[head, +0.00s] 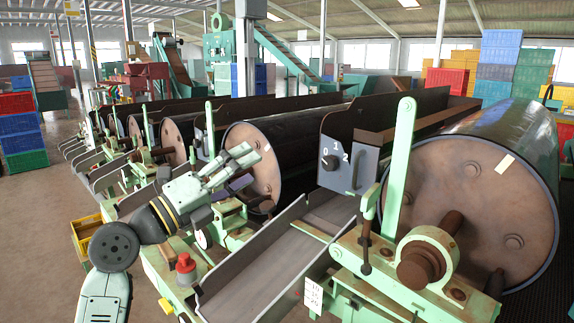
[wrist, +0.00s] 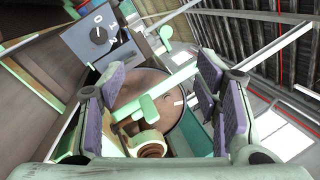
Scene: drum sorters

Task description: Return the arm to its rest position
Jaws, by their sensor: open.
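My gripper (head: 241,160) is open and empty in the head view, raised in front of the end of a dark drum (head: 252,160). Its fingers point up and to the right. In the wrist view, the two padded fingers of my gripper (wrist: 158,105) stand wide apart with nothing between them. Beyond them show a drum end (wrist: 165,88), a pale green bar and a brown shaft end (wrist: 148,146). My arm bends up from the lower left of the head view.
A control panel with a dial (head: 347,167) and a large drum (head: 470,200) stand to the right. A metal chute (head: 265,250) slopes below my gripper. A red knob (head: 185,264) and a yellow crate (head: 84,235) are near my arm. Open floor (head: 40,215) lies at the left.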

